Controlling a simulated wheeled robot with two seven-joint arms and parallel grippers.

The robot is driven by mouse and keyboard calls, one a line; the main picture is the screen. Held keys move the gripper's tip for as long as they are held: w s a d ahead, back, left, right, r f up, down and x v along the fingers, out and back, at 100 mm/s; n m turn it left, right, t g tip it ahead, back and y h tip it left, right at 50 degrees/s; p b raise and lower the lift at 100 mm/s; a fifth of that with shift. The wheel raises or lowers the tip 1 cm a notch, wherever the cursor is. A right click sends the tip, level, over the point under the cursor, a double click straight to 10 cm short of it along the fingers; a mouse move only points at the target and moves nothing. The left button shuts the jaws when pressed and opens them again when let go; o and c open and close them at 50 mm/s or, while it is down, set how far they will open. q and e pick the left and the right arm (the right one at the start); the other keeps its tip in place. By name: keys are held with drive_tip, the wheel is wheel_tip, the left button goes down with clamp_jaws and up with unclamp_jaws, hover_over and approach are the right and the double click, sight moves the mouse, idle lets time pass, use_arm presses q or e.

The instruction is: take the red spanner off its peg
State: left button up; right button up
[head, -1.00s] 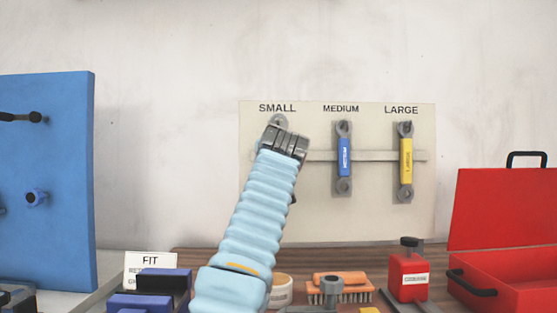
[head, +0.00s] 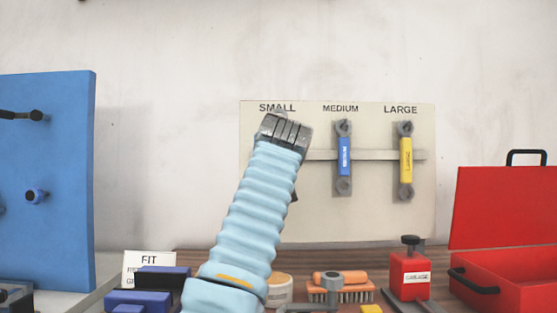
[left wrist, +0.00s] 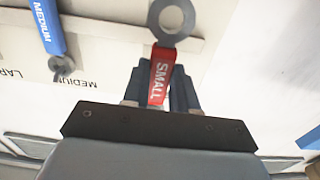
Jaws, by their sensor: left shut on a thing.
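The red spanner (left wrist: 161,72), labelled SMALL, has a red handle and a grey ring end. In the left wrist view its handle lies between the fingers of my left gripper (left wrist: 164,88), which is shut on it. The ring end extends beyond the fingertips, over the board's pale rail. In the head view my left gripper (head: 285,130) is in front of the board just below the word SMALL and hides nearly all of the spanner. Its peg is hidden, so I cannot tell whether the spanner still touches it. My right gripper is not in view.
The pale tool board (head: 380,220) also holds a blue MEDIUM spanner (head: 344,160) and a yellow LARGE spanner (head: 405,160), right of my gripper. A blue panel (head: 60,180) stands left.

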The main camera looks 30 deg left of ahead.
use_arm(q)
drive_tip(key=shift+b+v, duration=0.7)
drive_tip(key=shift+v, duration=0.9)
drive_tip(key=shift+r, duration=0.1)
